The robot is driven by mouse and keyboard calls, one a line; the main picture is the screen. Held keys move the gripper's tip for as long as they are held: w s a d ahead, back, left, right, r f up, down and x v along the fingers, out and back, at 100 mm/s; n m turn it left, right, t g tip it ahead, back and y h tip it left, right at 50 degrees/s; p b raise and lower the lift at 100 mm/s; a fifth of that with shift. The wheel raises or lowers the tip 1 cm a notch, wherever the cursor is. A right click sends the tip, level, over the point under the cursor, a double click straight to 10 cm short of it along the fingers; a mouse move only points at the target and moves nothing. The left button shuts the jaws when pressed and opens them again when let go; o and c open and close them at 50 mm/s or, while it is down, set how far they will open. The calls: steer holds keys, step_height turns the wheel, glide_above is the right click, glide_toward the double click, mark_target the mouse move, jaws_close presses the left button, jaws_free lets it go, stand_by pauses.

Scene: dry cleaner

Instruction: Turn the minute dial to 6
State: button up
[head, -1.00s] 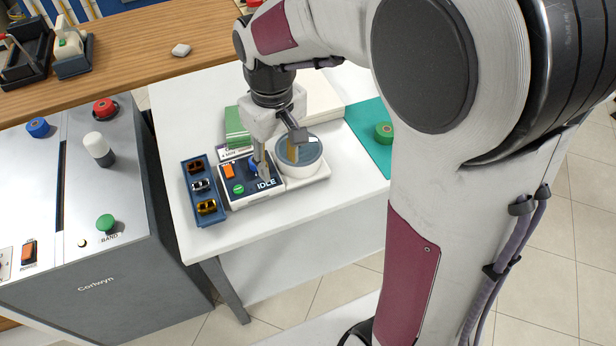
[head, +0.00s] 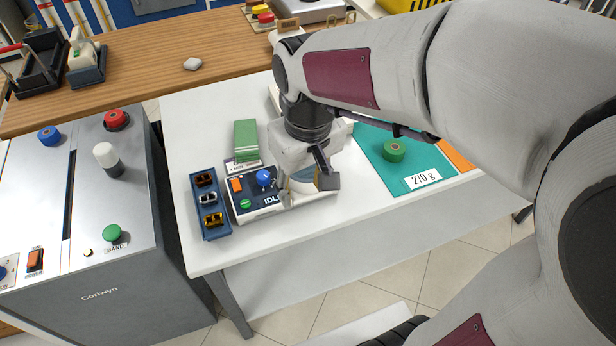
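A small control box (head: 256,208) on the white table carries a blue dial (head: 264,178), an orange switch (head: 236,185), a green button (head: 245,203) and a display reading "IDLE". The blue dial is the likely minute dial; its scale and pointer are too small to read. My gripper (head: 305,186) is just right of the blue dial, apart from it, above the round dish (head: 304,173) beside the box. Its fingers are spread with nothing visible between them. The gripper covers most of the dish and the box's right end.
A blue tray (head: 216,236) with several small clips stands left of the box. A green block (head: 246,140) lies behind it. A teal mat (head: 375,165) with a green knob-like piece (head: 394,151) and a "270 g" card (head: 423,180) is at right. A grey machine (head: 120,265) stands left.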

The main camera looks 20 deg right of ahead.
steer(key=shift+m+t, duration=0.4)
steer(key=shift+m, duration=0.1)
steer(key=s, duration=0.1)
steer(key=s+r, duration=0.1)
steer(key=s, duration=0.2)
steer(key=shift+s+d+r, duration=0.1)
steer(key=shift+d+r, duration=0.25)
steer(key=s+d+r+t, duration=0.1)
steer(key=s+r+t, duration=0.2)
steer(key=s, duration=0.3)
steer(key=shift+s+r+m, duration=0.25)
steer(key=shift+r+m, duration=0.15)
steer(key=shift+r, duration=0.3)
steer(key=shift+d, duration=0.1)
